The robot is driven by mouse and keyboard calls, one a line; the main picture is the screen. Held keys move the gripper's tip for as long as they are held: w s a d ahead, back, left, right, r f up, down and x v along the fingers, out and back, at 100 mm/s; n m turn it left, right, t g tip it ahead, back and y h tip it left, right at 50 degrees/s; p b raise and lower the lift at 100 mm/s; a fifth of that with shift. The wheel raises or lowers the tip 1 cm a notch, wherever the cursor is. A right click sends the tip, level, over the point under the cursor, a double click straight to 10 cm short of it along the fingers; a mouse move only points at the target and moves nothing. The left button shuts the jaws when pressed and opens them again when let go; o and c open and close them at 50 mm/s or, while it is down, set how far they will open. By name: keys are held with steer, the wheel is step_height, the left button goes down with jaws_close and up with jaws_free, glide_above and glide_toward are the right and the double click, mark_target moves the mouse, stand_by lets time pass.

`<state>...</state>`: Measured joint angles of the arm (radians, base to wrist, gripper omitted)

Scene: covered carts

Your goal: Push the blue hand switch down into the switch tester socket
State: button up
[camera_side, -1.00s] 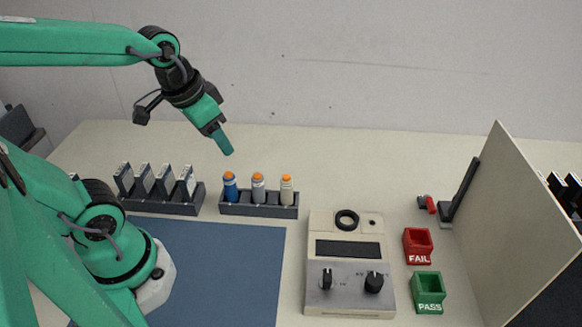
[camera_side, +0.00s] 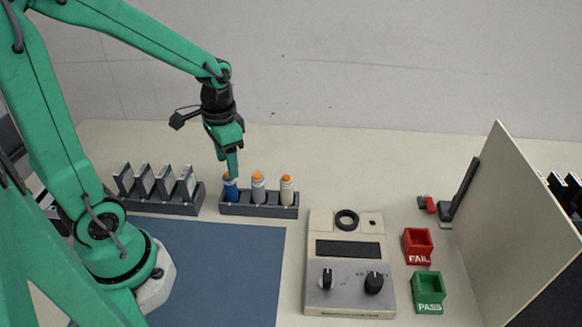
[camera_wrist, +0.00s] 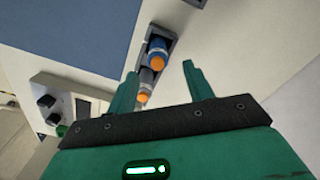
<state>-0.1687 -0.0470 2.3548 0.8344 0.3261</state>
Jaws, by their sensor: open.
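The blue hand switch (camera_side: 231,190) has an orange button on top and stands upright in the left slot of a dark rack (camera_side: 259,211). It also shows in the wrist view (camera_wrist: 157,50). In the wrist view my gripper (camera_wrist: 157,78) is open, with the blue switch in line with the gap between the fingers. I cannot tell whether the fingers touch it. The switch tester (camera_side: 350,262) stands to the right, its round black socket (camera_side: 347,220) at the back appearing empty.
A grey switch (camera_side: 258,188) and a cream switch (camera_side: 287,190) stand in the same rack. Left is a rack of cards (camera_side: 160,200). The red FAIL bin (camera_side: 418,247), green PASS bin (camera_side: 429,293) and an upright panel (camera_side: 510,225) are right. The blue mat (camera_side: 220,270) is clear.

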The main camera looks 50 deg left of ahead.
mark_target(230, 185)
steer(key=shift+f, duration=1.3)
steer(key=shift+f, duration=0.1)
steer(key=shift+s+d+f, duration=0.15)
steer(key=shift+f, duration=2.35)
steer(key=c, duration=1.1)
steer(key=shift+r, duration=0.15)
steer(key=shift+r, duration=0.95)
steer(key=shift+s+d+r, duration=0.1)
steer(key=shift+d+r, duration=0.1)
steer(key=shift+r, duration=0.4)
steer(key=shift+d+r, duration=0.15)
steer(key=shift+r, duration=0.45)
steer(key=s+d+r, duration=0.1)
steer(key=d+r, duration=0.1)
steer(key=d, duration=0.1)
steer(key=s+d+r, duration=0.1)
steer(key=d+r, duration=0.1)
steer(key=d, duration=0.1)
steer(key=s+d+r, duration=0.2)
steer(key=d, duration=0.2)
steer(key=shift+r, duration=0.25)
